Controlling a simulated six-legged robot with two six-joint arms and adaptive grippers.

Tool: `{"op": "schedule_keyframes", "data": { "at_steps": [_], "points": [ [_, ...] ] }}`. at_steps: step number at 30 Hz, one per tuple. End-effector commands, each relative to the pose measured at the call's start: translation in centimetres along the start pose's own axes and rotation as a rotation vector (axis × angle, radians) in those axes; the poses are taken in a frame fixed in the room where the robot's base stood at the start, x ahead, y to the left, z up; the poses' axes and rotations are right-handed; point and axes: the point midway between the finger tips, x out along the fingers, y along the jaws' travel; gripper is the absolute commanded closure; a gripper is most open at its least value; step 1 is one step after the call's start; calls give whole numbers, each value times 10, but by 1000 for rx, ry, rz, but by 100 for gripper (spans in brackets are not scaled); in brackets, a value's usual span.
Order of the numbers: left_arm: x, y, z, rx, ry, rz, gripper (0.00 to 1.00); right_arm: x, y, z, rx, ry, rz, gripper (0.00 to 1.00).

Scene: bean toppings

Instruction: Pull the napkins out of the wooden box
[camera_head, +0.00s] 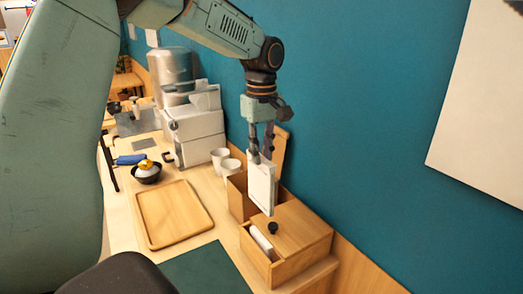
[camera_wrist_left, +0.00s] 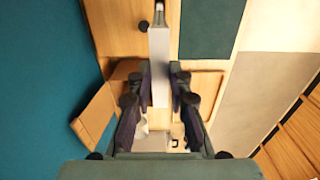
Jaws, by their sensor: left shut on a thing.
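My left gripper (camera_head: 262,150) hangs above the wooden counter and is shut on a white, flat, upright napkin stack (camera_head: 261,188). In the left wrist view, the white stack (camera_wrist_left: 159,65) stands edge-on between the fingers of the same gripper (camera_wrist_left: 160,92). The wooden box (camera_head: 305,232) is below and to the right in the head view. It has a dark round knob (camera_head: 272,228) at its front. A white strip (camera_head: 260,239) shows in its open front slot. The held stack appears above the box, though its lower edge overlaps the box in the picture. My right gripper is out of view.
An open wooden holder (camera_head: 238,198) stands behind the box, near white cups (camera_head: 220,158). A wooden tray (camera_head: 172,214) and dark green mat (camera_head: 208,269) lie to the left. A white machine (camera_head: 193,130) stands farther back. The teal wall (camera_head: 350,130) is close on the right.

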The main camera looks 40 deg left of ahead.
Motion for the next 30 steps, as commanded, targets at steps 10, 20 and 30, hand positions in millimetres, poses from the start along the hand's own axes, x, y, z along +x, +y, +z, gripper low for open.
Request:
{"op": "schedule_keyframes", "data": {
  "at_steps": [10, 20, 30],
  "points": [
    [-28, 0, 0, 0, 0, 0, 94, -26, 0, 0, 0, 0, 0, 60],
    [-48, 0, 0, 0, 2, 1, 94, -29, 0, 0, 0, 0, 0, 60],
    [-70, 0, 0, -1, 1, 2, 94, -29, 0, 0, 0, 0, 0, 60]
  ]
}}
